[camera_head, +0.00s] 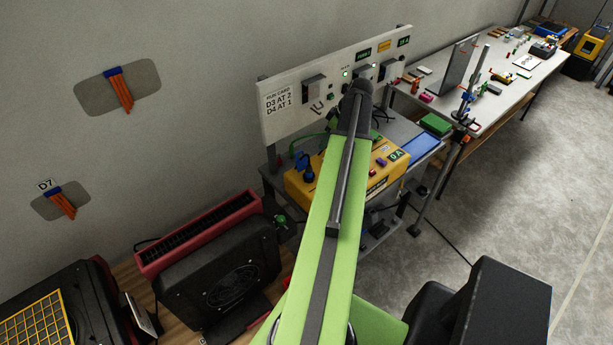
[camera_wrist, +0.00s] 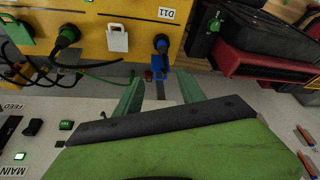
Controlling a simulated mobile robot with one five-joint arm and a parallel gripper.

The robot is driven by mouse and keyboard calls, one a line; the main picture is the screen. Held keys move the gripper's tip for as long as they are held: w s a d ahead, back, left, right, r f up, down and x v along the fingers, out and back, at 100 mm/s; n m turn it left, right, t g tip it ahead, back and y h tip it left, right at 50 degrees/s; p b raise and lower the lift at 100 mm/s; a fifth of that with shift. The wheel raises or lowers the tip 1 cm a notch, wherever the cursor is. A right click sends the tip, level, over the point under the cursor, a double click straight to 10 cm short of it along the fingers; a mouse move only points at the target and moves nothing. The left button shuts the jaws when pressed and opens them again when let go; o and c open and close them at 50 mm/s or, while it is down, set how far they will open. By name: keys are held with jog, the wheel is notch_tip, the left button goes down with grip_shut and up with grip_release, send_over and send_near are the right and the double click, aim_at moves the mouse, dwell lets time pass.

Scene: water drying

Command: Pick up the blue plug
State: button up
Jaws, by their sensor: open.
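The blue plug (camera_head: 307,170) stands on the left end of the yellow box (camera_head: 299,189) in the head view. In the wrist view the blue plug (camera_wrist: 158,64) is near the top middle, at the edge of the yellow box (camera_wrist: 95,55), by the D11 label. My gripper (camera_wrist: 159,92) has its two green fingers apart. The plug shows just beyond the gap between the fingertips, and nothing is seen between them. In the head view my arm hides my fingers.
A green-ringed plug (camera_wrist: 67,36) and a white tag (camera_wrist: 117,39) sit on the box beside the blue plug. Cables hang near them. A white panel (camera_head: 285,105) stands behind. A red rack (camera_head: 200,232) and black fan unit (camera_head: 225,285) stand at left.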

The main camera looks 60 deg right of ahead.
jog(key=b, duration=0.9)
send_over(309, 166)
jog(key=s+d, duration=0.2)
notch_tip(309, 166, down, 10)
jog(key=b+x, duration=0.2)
jog(key=a+b+x, duration=0.1)
jog(key=b+x, duration=0.1)
jog(key=x, duration=0.1)
jog(key=shift+w+a+f+b, duration=0.1)
jog(key=shift+f+b, duration=0.1)
jog(key=shift+b, duration=0.15)
jog(key=shift+r, duration=0.2)
jog(key=shift+c, duration=0.2)
grip_shut()
